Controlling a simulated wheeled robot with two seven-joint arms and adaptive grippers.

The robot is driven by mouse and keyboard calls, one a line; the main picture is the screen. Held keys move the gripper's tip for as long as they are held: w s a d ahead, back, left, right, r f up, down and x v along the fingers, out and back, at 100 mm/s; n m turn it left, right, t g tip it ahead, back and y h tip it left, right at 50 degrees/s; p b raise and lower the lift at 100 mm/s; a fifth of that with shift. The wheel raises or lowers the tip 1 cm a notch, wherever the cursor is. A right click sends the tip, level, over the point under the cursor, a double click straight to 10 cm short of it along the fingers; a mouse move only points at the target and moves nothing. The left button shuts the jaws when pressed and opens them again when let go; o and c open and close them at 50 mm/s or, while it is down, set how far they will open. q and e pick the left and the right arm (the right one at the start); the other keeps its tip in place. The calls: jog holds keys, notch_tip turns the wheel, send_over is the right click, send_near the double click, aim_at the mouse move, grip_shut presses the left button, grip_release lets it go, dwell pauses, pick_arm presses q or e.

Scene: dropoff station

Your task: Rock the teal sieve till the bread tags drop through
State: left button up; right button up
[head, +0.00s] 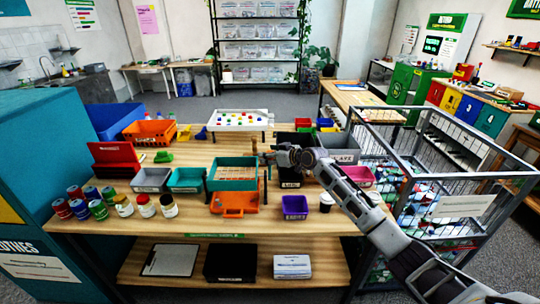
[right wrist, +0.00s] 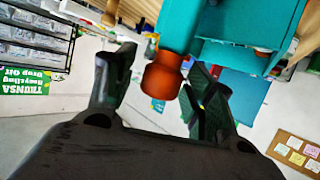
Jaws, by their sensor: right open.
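The teal sieve (head: 231,185) sits on the table above an orange container (head: 235,210). Its floor looks tan and slatted; I cannot make out bread tags in it. My right gripper (head: 263,160) is at the sieve's right side. In the right wrist view, my right gripper (right wrist: 165,75) is open, with the sieve's orange knob (right wrist: 161,78) between its fingers and a gap visible on the left. The teal sieve body (right wrist: 225,50) shows beyond the knob. My left gripper is not in view.
Grey (head: 151,188) and teal (head: 186,188) bins and several cans (head: 123,207) stand left of the sieve. A purple bin (head: 294,214) and black bins are to the right. A white tray (head: 215,127) with coloured pieces is behind. A wire cage (head: 440,185) stands at the right.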

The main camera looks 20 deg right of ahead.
jog(key=v, duration=1.2)
dwell(0.6)
dwell(0.4)
